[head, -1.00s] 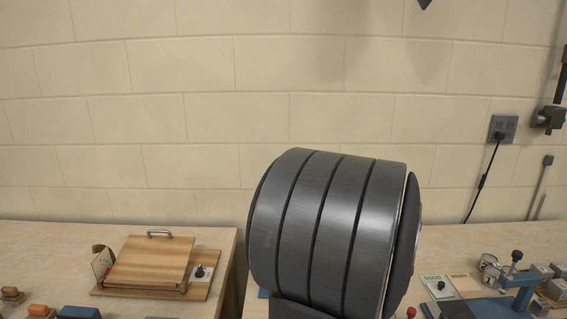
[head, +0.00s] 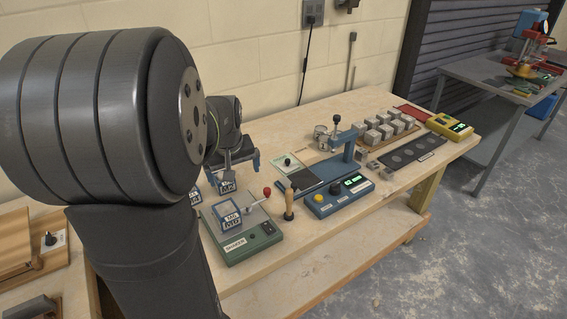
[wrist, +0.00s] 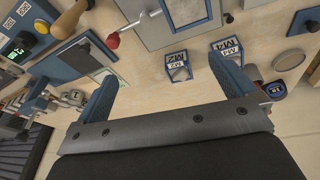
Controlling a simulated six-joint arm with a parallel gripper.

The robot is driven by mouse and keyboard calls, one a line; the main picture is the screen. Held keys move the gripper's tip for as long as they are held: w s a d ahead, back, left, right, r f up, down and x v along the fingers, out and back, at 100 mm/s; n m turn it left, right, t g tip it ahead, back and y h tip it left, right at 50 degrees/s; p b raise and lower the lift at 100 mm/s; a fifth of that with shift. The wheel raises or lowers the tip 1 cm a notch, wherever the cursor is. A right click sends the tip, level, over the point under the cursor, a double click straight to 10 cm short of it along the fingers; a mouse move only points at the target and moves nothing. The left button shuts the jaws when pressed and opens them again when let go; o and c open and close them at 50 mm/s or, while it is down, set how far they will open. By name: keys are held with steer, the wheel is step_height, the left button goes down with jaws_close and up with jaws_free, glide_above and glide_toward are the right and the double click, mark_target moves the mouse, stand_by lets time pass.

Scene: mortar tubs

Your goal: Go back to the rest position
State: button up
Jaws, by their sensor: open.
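My gripper (head: 232,172) is open and empty, held above the bench at its back left part, with the blue fingers apart; the wrist view (wrist: 163,71) shows both fingers. A small blue-rimmed tub with a label (wrist: 176,68) stands on the bench below, between the fingers in that view. A second labelled tub (wrist: 228,50) stands beside it, near the other finger. In the head view a tub (head: 228,188) shows just under the gripper, and one more (head: 195,194) is partly hidden by my arm. Another labelled tub (head: 229,214) sits on the green device.
The green device (head: 240,243) has a red-knobbed lever. Right of it are a wooden-handled tool (head: 289,206), a blue stand with a display (head: 338,196), several grey cubes (head: 385,130), a dark strip (head: 412,153) and a yellow meter (head: 450,124). The front bench edge is clear.

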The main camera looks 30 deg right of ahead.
steer(key=s+d+f+n+t+h, duration=0.1)
steer(key=d+f, duration=0.1)
steer(key=s+d+f+n+t+h, duration=0.1)
steer(key=d+f+n, duration=0.1)
steer(key=s+d+f+n+t+h, duration=0.1)
steer(key=f+n+t, duration=0.1)
steer(key=shift+s+d+f, duration=0.1)
steer(key=shift+d+f, duration=0.1)
steer(key=shift+d, duration=0.2)
steer(key=s+n, duration=0.1)
steer(key=s+n+t+h, duration=0.1)
steer(key=s+f+n+h, duration=0.1)
steer(key=shift+s+d+n+t, duration=0.2)
steer(key=shift+d+n+t, duration=0.1)
steer(key=shift+d, duration=0.05)
steer(key=s, duration=0.1)
steer(key=s+n+t+h, duration=0.1)
steer(key=s+n+h, duration=0.1)
steer(key=shift+a+r+t, duration=0.2)
steer(key=shift+a+t, duration=0.1)
steer(key=shift+s+a+r+n, duration=0.15)
steer(key=shift+s+n, duration=0.2)
steer(key=shift+n, duration=0.15)
steer(key=x, duration=1)
steer(key=shift+r, duration=0.3)
steer(key=v, duration=1)
steer(key=shift+f, duration=0.25)
